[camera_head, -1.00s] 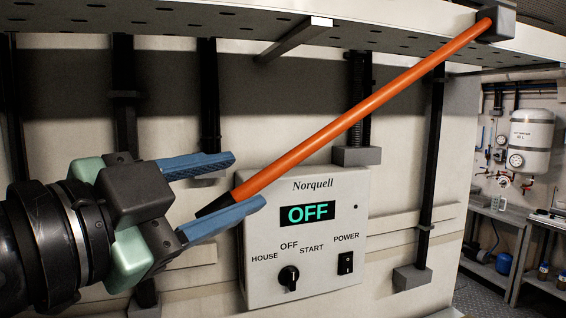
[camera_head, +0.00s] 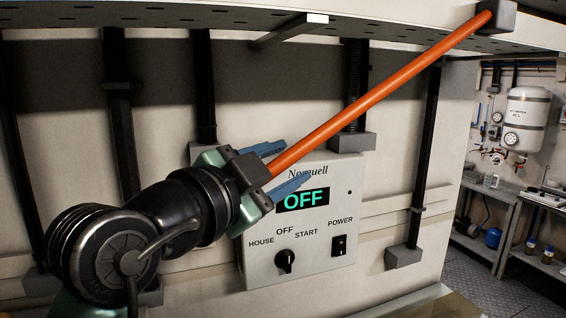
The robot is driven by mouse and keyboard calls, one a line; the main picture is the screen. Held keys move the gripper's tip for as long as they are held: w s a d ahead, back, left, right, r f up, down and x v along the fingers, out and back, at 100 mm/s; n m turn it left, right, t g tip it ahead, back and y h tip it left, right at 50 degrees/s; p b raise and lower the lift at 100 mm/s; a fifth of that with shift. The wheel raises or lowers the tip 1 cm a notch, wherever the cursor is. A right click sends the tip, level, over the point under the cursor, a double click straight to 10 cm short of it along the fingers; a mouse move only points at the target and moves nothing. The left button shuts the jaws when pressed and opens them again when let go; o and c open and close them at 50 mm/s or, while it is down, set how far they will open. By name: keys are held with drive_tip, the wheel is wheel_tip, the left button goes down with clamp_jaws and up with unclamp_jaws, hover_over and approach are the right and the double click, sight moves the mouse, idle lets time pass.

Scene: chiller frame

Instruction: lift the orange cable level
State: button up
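The orange cable (camera_head: 385,88) slants from a dark grey block (camera_head: 497,16) at the upper right down to the lower left. It looks straight, and its left end is lower than its right. My gripper (camera_head: 297,159) is at the cable's lower left end, with one blue finger above it and one below. The fingers are apart and look open around the cable; I cannot make out firm contact. The cable's lower tip is hidden between the fingers and the gripper body.
A control box (camera_head: 312,250) marked Norquell, with an OFF display, sits on the wall just behind and below my gripper. A perforated tray (camera_head: 200,17) with a bracket (camera_head: 290,32) runs above. Dark vertical struts (camera_head: 425,150) line the wall.

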clamp_jaws()
idle(1.2)
